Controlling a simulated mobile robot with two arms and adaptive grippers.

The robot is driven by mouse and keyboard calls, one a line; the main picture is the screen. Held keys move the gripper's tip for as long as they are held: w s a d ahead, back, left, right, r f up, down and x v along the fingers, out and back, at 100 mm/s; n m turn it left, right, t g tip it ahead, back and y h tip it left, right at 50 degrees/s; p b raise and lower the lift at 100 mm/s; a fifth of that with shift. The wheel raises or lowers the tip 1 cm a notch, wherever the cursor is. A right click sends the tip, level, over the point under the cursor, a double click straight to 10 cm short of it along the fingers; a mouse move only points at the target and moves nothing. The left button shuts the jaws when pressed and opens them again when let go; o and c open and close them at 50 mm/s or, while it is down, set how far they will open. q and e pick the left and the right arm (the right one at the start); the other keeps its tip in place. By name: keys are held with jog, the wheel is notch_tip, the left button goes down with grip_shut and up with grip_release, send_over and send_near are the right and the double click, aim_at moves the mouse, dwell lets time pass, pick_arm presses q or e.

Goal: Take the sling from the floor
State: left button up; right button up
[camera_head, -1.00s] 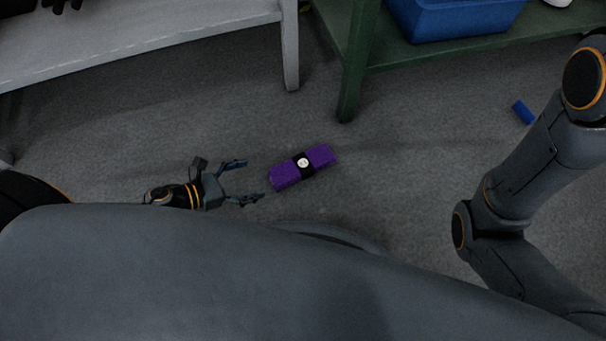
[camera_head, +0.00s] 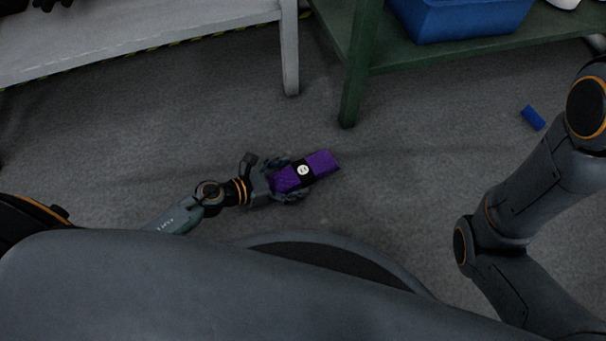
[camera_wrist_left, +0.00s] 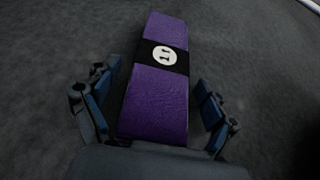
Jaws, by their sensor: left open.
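The sling is a folded purple bundle (camera_head: 320,163) with a black band and a round white label. It lies on the grey floor below the green table. My left gripper (camera_head: 283,180) is open, with its fingers on either side of the near end of the sling. In the left wrist view, the sling (camera_wrist_left: 158,100) runs lengthwise between the two open fingers (camera_wrist_left: 155,105), and a gap shows on the right side. My right arm is at the right of the head view, but its gripper is out of view.
A white table (camera_head: 150,25) stands at the upper left, its leg near the sling. A green table (camera_head: 480,50) at the upper right holds a blue bin (camera_head: 465,20). A small blue object (camera_head: 533,118) lies on the floor at the right. The floor around the sling is clear.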

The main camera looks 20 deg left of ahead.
pick_arm(q)
jog(key=shift+w+d+f, duration=0.3)
jog(key=shift+w+d, duration=0.15)
jog(key=c, duration=1.5)
